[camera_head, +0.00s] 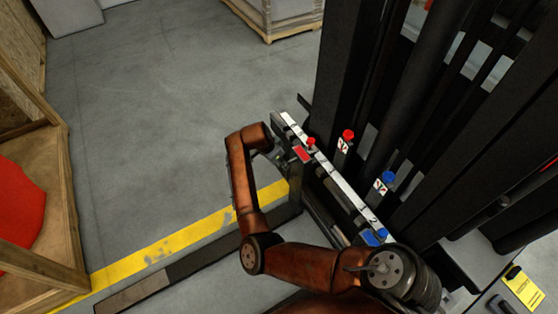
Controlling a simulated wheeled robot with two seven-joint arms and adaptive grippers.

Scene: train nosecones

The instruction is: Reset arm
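One of my orange-brown arms comes in from the lower right, bends at an elbow left of centre, and reaches up toward the end of a labelled rail. I take it to be my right arm. Its gripper (273,155) is a small dark shape beyond the wrist, close to the rail's upper left end. The fingers are too small and hidden to tell open from shut. I cannot tell whether it touches the rail. My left gripper is not seen.
The white-topped rail (325,166) carries a red knob (311,141) and a blue knob (382,233). Another red knob (348,134) and blue knob (389,177) stand beside dark uprights (352,70). A wooden crate (62,175) is at left. Grey floor (150,110) is clear between.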

